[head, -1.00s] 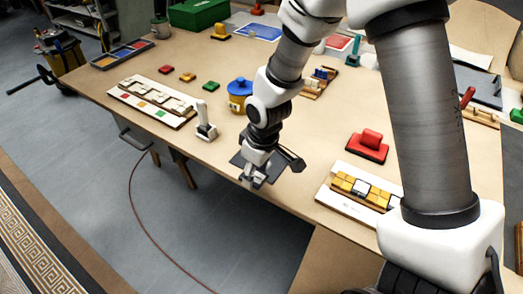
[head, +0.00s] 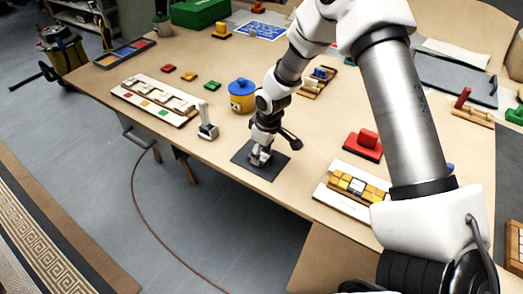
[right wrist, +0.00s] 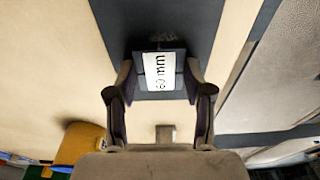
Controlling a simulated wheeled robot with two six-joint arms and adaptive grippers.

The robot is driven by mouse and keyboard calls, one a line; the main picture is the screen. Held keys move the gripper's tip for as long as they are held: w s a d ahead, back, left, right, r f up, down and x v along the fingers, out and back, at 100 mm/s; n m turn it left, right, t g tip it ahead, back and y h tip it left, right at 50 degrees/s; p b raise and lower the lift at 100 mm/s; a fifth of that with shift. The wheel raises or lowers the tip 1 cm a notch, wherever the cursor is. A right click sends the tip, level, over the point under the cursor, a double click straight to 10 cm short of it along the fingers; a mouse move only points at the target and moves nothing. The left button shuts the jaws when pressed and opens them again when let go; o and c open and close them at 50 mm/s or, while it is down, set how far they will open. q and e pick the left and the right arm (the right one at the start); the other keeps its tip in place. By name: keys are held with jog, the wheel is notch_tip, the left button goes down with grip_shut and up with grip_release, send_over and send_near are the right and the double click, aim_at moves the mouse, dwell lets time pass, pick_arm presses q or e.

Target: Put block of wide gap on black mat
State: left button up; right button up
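My right gripper (head: 259,157) is low over the black mat (head: 268,174) near the table's front edge. In the right wrist view, my right gripper (right wrist: 160,80) has its two fingers against the sides of a grey block (right wrist: 147,91) with a white label reading "60 mm". The block lies between the fingertips, over the mat (right wrist: 160,15). I cannot tell whether its underside touches the mat. In the head view the block is mostly hidden by the gripper. My left gripper is not in view.
A white panel with yellow tiles (head: 352,184) and a red block (head: 363,143) lie right of the mat. A blue-lidded yellow pot (head: 241,96) and a grey-white stand (head: 207,128) are behind and left. A long white panel (head: 152,101) lies farther left.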

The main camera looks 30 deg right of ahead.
aim_at(267, 158)
jog(key=o, duration=0.4)
jog(key=shift+r, duration=0.15)
jog(key=r, duration=0.4)
jog(key=s+r, duration=0.1)
jog(key=r, duration=0.3)
jog(key=r+b, duration=0.1)
jog(key=r, duration=0.3)
jog(key=shift+s+d, duration=0.3)
jog(key=shift+d, duration=0.05)
